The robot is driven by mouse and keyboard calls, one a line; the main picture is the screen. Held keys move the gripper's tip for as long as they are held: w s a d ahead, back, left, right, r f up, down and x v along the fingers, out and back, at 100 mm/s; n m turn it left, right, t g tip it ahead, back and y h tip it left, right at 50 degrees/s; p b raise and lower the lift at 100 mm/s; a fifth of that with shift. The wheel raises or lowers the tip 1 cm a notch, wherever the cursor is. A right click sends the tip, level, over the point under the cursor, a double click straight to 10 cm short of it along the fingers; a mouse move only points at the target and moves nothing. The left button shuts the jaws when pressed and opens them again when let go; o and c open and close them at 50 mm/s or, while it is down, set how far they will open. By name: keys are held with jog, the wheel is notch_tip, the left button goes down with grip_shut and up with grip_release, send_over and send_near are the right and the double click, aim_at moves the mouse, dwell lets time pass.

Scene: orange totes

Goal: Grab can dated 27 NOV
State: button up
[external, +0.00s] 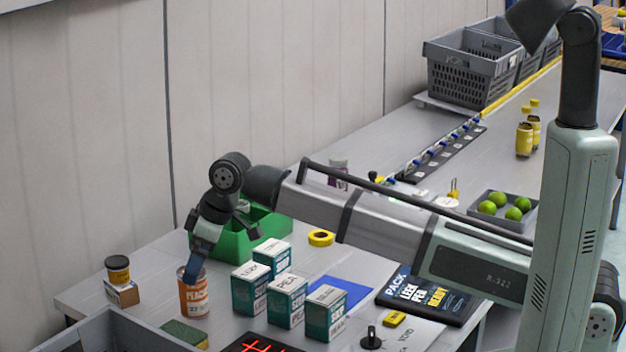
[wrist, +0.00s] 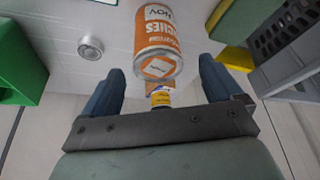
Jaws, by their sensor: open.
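An orange and white can (external: 195,300) stands upright at the near left of the table in the external view. In the wrist view the can (wrist: 158,45) appears upside down, with "NOV" readable on its label; the day number is not legible. My gripper (external: 197,262) is open at the can's top, and a blue finger overlaps the can's upper edge in the external view. In the wrist view my gripper (wrist: 161,66) has one finger on each side of the can's line, with gaps visible. Whether a finger touches the can cannot be told.
Teal and white boxes (external: 285,301) stand right of the can. A green bin (external: 262,228) is behind. A dark-lidded jar (external: 118,268) sits on a small box at left. A green and yellow sponge (external: 184,334) and grey tote (external: 105,325) lie in front.

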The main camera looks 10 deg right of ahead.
aim_at(181, 310)
jog(key=shift+d+x, duration=0.15)
jog(key=shift+x, duration=1.7)
jog(key=shift+d+x, duration=0.1)
jog(key=shift+x, duration=1.7)
jog(key=shift+w+f, duration=0.1)
jog(key=c, duration=1.3)
